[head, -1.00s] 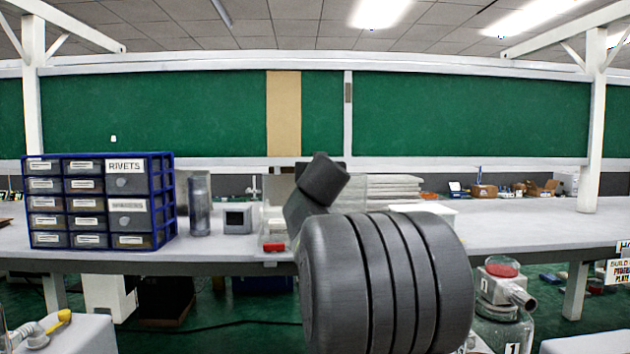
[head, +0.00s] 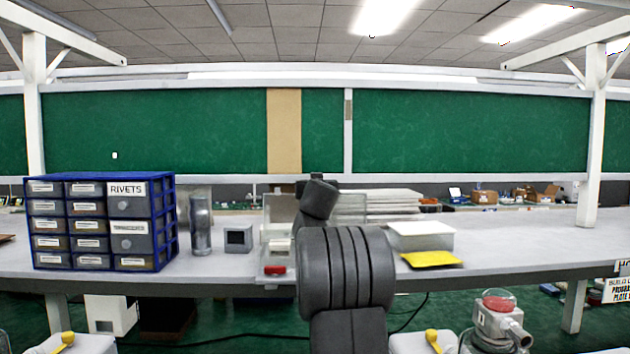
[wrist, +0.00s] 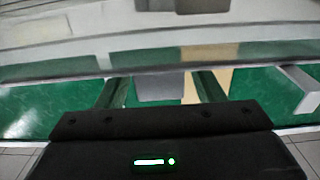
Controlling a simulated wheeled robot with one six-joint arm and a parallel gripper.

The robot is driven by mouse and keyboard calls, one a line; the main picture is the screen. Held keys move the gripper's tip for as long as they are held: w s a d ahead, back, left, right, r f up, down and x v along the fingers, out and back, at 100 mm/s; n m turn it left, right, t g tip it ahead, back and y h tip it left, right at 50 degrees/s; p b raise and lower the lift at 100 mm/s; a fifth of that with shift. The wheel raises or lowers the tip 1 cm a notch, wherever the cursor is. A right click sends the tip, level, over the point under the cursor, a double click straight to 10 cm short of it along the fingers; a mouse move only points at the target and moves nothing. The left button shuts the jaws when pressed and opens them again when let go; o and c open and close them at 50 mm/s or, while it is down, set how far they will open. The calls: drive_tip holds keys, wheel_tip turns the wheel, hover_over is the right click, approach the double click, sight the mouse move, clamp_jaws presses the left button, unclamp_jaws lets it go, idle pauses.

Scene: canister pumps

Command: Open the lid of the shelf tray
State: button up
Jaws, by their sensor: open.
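In the head view, a clear-walled tray (head: 278,232) with a red piece (head: 275,270) at its front stands on the bench, partly behind my arm. A low white box (head: 420,236) with a yellow flap or plate (head: 432,259) in front stands right of my arm. I cannot tell which is the shelf tray or make out its lid. My gripper is mostly hidden behind my arm in the head view. In the wrist view my gripper (wrist: 160,80) is open, its two fingers apart. A grey block shows between them; I cannot tell whether it is touched.
A blue drawer cabinet (head: 103,222) stands at the bench's left. A metal cylinder (head: 200,225) and a small grey cube (head: 238,239) stand between it and the tray. Pale stacked sheets (head: 375,204) lie behind my arm. A red-topped canister pump (head: 497,320) is at lower right. The right bench is largely clear.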

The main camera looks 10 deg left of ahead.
drive_tip(key=shift+w+a, duration=0.1)
drive_tip(key=shift+w, duration=0.4)
